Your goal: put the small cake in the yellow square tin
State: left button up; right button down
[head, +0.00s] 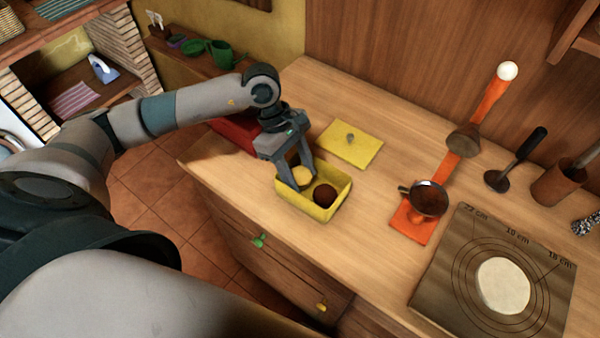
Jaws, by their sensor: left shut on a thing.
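The yellow square tin (318,212) stands open on the wooden counter, near its front edge. My left gripper (298,180) points down into the left part of the tin. It is shut on a small pale-yellow round cake (303,175), which is partly hidden by the fingers. I cannot tell whether the cake touches the tin's floor. A dark brown round item (324,195) lies in the right part of the tin, beside the held cake. My right gripper is not in view.
A yellow lid with a knob (351,143) lies behind the tin. A red object (236,134) is partly behind my arm. To the right are an orange stand with a metal portafilter-like cup (430,198), a ladle (497,181) and a board with dough (503,285).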

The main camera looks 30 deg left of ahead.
pick_arm(q)
jog(key=shift+f, duration=0.55)
jog(key=shift+f, duration=0.15)
jog(key=o, duration=0.8)
jog(key=shift+c, duration=0.2)
